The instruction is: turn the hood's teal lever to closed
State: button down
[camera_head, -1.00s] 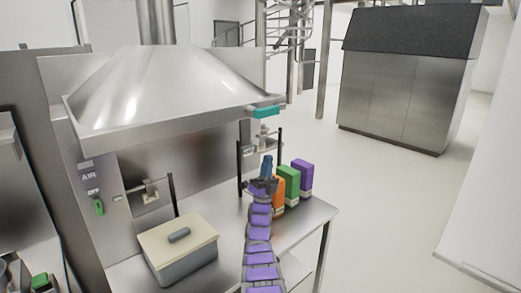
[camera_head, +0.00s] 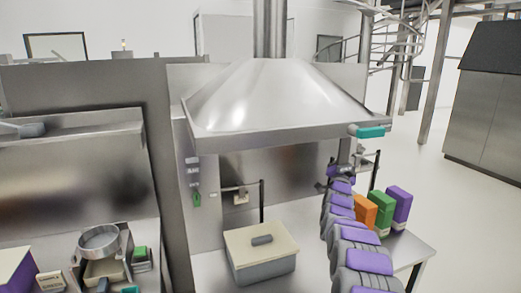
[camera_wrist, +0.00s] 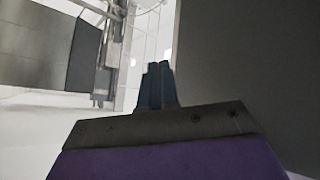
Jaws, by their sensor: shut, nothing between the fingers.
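The teal lever (camera_head: 371,132) sits at the right front corner of the steel hood (camera_head: 275,100), lying roughly along the rim. My gripper (camera_wrist: 157,66) shows in the wrist view with its blue-grey fingers together and nothing between them. In the head view, the end of my purple and grey arm is below and left of the lever, under the hood's right edge. It is apart from the lever in the picture, and its fingers are hard to make out there. The lever is not seen in the wrist view.
Orange (camera_head: 366,211), green (camera_head: 382,207) and purple (camera_head: 402,204) boxes stand on the counter right of my arm. A lidded bin (camera_head: 262,265) sits left of it. A green handle (camera_head: 197,200) is on the left panel. Open floor lies to the right.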

jog(key=s+a+f+n+g+y, duration=0.4)
jog(key=s+a+g, duration=0.1)
jog(key=s+a, duration=0.35)
jog(key=s+a+f+n+g+y, duration=0.3)
jog(key=s+a+n+g+y, duration=0.15)
jog(key=s+a, duration=0.4)
jog(key=s+f+n+g, duration=0.1)
jog(key=s+f+g, duration=0.2)
jog(key=s, duration=1.5)
jog(key=s+d+f+n+g, duration=0.1)
jog(key=s+f+g, duration=0.3)
jog(key=s, duration=1.4)
jog(key=s+f+n+g, duration=0.2)
jog(key=s+f+g, duration=0.2)
jog(key=s, duration=1.4)
jog(key=g, duration=0.3)
jog(key=shift+s+d+f, duration=0.15)
jog(key=shift+d+f, duration=0.05)
jog(key=shift+f, duration=0.05)
jog(key=shift+h, duration=0.25)
